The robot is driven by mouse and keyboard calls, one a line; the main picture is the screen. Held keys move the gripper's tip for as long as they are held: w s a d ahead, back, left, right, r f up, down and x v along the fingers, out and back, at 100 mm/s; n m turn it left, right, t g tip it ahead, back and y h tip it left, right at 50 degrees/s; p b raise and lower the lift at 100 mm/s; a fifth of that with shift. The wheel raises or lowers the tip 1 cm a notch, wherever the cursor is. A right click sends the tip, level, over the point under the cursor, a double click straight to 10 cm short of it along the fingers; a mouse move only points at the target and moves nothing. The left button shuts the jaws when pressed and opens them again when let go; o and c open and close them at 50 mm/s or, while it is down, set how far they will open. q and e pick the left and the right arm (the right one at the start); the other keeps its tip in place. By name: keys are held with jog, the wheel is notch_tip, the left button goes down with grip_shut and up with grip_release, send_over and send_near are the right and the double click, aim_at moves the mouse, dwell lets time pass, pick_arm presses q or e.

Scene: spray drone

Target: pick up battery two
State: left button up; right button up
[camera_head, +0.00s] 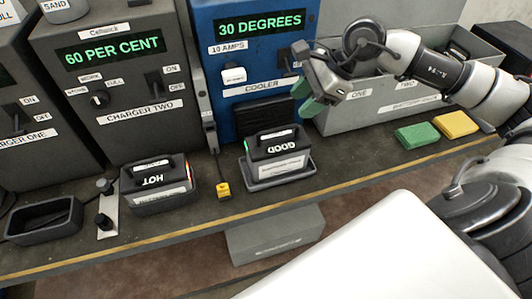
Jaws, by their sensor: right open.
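Two dark batteries with top handles sit on the bench. One, marked GOOD upside down (278,150), sits in a shallow grey tray (257,186) in front of the blue cooler. The other, marked HOT upside down (155,187), sits in front of charger two (112,75), with a red-orange light at its top edge. I cannot read which is battery two. My right gripper (309,98), with green finger pads, is open and empty, above and to the right of the GOOD battery, near the grey bin. My left gripper is out of view.
The blue cooler (222,108) reads 30 DEGREES; charger two reads 60 PER CENT. An empty dark tray (42,222) lies at the left. A grey bin (350,122), a green pad (417,135) and a yellow pad (456,125) are at the right. A small yellow tag (224,189) lies between the batteries.

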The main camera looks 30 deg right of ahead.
aim_at(280, 128)
jog(key=x, duration=0.3)
jog(key=p+x, duration=0.1)
jog(key=x, duration=0.1)
jog(key=shift+d+f, duration=0.2)
jog(key=shift+d, duration=0.05)
jog(key=p+x, duration=0.1)
jog(key=x, duration=0.4)
jog(key=shift+s+p, duration=0.1)
jog(key=shift+p, duration=0.3)
jog(key=shift+f, duration=0.25)
grip_shut()
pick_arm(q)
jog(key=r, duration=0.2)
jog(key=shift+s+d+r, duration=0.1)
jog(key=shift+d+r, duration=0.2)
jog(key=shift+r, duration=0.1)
pick_arm(e)
jog(key=shift+w+r, duration=0.2)
